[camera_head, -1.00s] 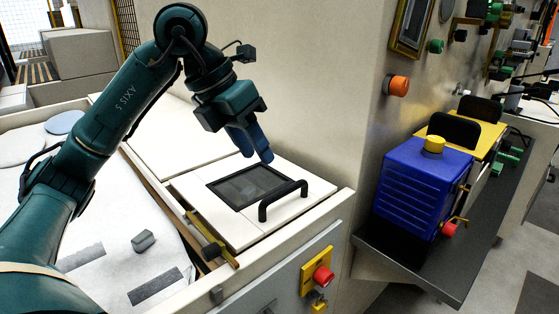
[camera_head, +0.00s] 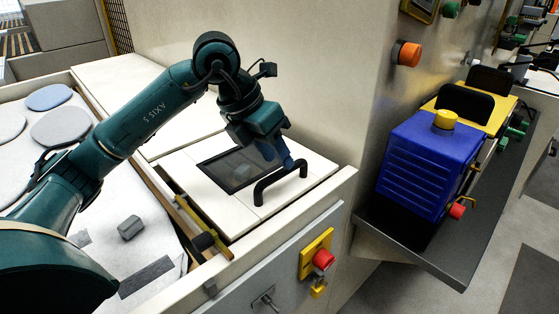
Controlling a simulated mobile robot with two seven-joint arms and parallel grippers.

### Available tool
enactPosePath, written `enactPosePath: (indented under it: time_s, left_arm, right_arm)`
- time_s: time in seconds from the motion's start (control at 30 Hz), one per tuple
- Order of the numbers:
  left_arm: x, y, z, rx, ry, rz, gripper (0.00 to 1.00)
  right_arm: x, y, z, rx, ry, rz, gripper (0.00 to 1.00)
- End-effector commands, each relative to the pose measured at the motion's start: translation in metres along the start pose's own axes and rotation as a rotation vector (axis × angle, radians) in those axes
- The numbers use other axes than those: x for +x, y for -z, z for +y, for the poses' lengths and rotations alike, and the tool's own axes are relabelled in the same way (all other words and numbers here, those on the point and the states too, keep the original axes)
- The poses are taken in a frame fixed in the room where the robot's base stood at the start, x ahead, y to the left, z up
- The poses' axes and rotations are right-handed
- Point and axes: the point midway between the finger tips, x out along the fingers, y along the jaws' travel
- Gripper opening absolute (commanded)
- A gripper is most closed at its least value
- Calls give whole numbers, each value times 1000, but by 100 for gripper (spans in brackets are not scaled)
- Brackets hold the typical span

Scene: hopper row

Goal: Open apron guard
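The apron guard looks to be the pale flat panel (camera_head: 211,205) with a dark window (camera_head: 236,171) and a black bar handle (camera_head: 268,184) on top. It lies down flat on the pale housing. My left gripper (camera_head: 281,159) has blue fingers pointing down, just above and behind the handle's far end. The fingers look spread apart, with nothing seen between them. Whether a finger touches the handle cannot be told. The gripper covers a little of the window's far right corner. My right gripper is not in view.
A blue box (camera_head: 427,164) with a yellow knob stands on a dark shelf (camera_head: 420,252) at right. An orange button (camera_head: 407,54) sits on the wall. A red button (camera_head: 322,260) is on the front face. Grey pads (camera_head: 62,126) lie on the left bed.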

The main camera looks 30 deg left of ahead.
Motion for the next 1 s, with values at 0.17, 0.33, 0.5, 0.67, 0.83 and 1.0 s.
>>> enactPosePath:
  time_s: [0.17, 0.33, 0.5, 0.67, 0.83, 1.0]
  left_arm:
    - [21, 0, 0, 0, 1, 3, 37]
    - [26, 0, 0, 1, 0, -1, 37]
    - [26, 0, 0, 1, 0, 0, 37]
    - [26, 0, 0, 0, 0, 0, 27]
    - [26, 0, 0, 0, 0, 0, 13]
    - [26, 0, 0, 0, 0, 0, 0]
  right_arm:
    - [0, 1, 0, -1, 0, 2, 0]
    - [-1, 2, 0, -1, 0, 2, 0]
    - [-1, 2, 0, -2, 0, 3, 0]
    - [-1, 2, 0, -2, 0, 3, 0]
    - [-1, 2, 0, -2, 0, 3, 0]
    - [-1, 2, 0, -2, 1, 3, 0]
